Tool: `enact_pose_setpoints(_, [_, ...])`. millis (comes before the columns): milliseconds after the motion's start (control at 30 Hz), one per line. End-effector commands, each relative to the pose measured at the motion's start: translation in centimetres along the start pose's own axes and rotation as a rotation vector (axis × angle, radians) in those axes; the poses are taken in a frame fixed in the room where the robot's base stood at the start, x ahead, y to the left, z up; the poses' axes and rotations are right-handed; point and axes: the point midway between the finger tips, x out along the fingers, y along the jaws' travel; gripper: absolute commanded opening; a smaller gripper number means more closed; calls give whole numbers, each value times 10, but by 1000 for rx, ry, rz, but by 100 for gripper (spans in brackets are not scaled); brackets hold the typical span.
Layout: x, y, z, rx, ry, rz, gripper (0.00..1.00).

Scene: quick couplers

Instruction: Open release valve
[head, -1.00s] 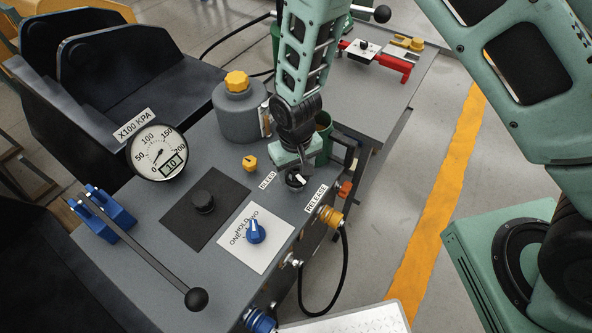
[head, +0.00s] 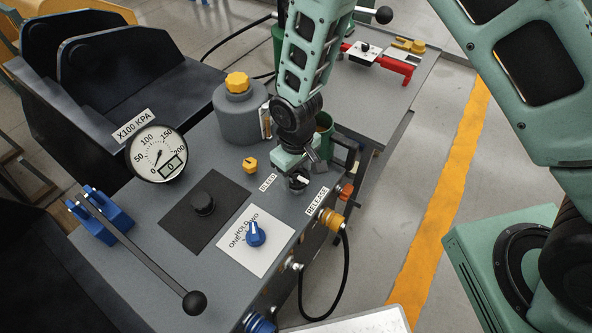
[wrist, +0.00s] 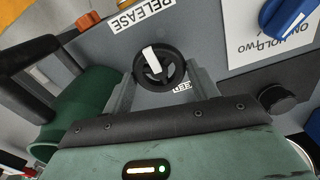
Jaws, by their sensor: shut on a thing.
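The release valve is a small black round handwheel with a white pointer bar (wrist: 152,62), beside the RELEASE label (wrist: 141,14) in the wrist view. In the head view the valve (head: 299,182) sits near the console's right edge, partly covered by my gripper. My gripper (wrist: 158,78) has one finger on each side of the wheel and is shut on it. In the head view my gripper (head: 298,178) points down onto the valve. The fingertips are partly hidden behind the wheel.
A yellow bleed knob (head: 250,165), a blue selector knob (head: 255,233) and a black knob (head: 203,202) stand on the console nearby. The pressure gauge (head: 158,153) reads low. A green cup-like container (wrist: 85,105) is close beside my gripper. An orange fitting (head: 330,218) juts from the console's edge.

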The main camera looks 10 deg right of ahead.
Motion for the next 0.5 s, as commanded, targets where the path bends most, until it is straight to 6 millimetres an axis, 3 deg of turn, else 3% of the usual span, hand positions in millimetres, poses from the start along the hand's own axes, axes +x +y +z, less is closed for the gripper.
enact_pose_setpoints(100, [-1,0,-1,-4,3,1,36])
enact_pose_setpoints(133, [-1,0,-1,-3,3,1,67])
enact_pose_setpoints(200, [-1,0,-1,-3,2,1,81])
enact_pose_setpoints(500, [-2,0,0,-1,1,0,81])
